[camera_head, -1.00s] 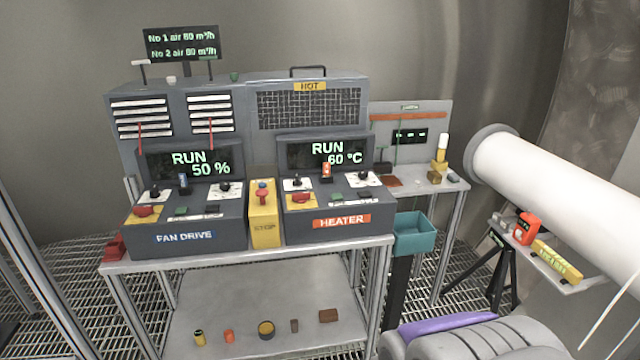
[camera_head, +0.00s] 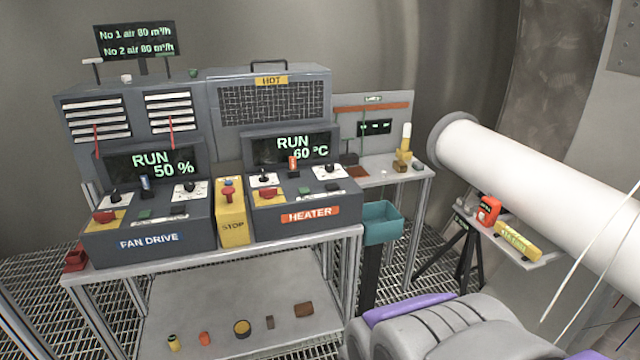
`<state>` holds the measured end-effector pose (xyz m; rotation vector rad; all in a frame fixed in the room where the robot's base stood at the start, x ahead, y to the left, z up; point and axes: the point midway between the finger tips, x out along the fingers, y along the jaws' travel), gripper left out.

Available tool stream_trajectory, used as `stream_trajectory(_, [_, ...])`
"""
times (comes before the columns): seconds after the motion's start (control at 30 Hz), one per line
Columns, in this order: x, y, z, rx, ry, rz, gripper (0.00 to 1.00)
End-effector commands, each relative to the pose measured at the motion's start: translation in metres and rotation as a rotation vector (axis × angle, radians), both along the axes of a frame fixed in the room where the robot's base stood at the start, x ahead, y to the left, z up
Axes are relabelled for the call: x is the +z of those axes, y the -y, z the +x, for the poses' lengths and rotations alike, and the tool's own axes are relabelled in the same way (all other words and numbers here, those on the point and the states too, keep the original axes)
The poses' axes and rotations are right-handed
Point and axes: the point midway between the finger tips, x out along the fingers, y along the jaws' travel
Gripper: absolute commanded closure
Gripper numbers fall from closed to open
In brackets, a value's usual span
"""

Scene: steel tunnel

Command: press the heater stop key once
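The heater unit (camera_head: 300,215) is a dark grey console on the right half of the bench, with an orange HEATER label (camera_head: 310,214). Its display (camera_head: 292,147) reads RUN 60 °C. Its sloped face carries a small green key (camera_head: 304,190) and a dark key (camera_head: 332,187) to the right of it; their markings are too small to read. A red mushroom button (camera_head: 268,193) sits on a yellow plate at the left of this face. An orange-topped lever (camera_head: 293,164) stands upright at the display's lower edge. My gripper is not in view.
The fan drive console (camera_head: 150,238) stands left, with a yellow STOP box (camera_head: 233,232) between the consoles. A teal bin (camera_head: 382,222) hangs right of the bench (camera_head: 270,243). A large white pipe (camera_head: 530,180) and a grey ribbed shape (camera_head: 455,325) occupy the right side.

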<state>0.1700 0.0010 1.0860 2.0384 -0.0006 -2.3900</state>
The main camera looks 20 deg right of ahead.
Motion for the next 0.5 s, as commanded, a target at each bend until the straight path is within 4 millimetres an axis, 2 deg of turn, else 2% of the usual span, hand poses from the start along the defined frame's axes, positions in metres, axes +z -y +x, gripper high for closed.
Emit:
stream_trajectory(0.03, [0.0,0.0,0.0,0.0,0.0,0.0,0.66])
stream_trajectory(0.4, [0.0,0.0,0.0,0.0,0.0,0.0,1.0])
stream_trajectory(0.5, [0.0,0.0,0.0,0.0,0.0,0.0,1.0])
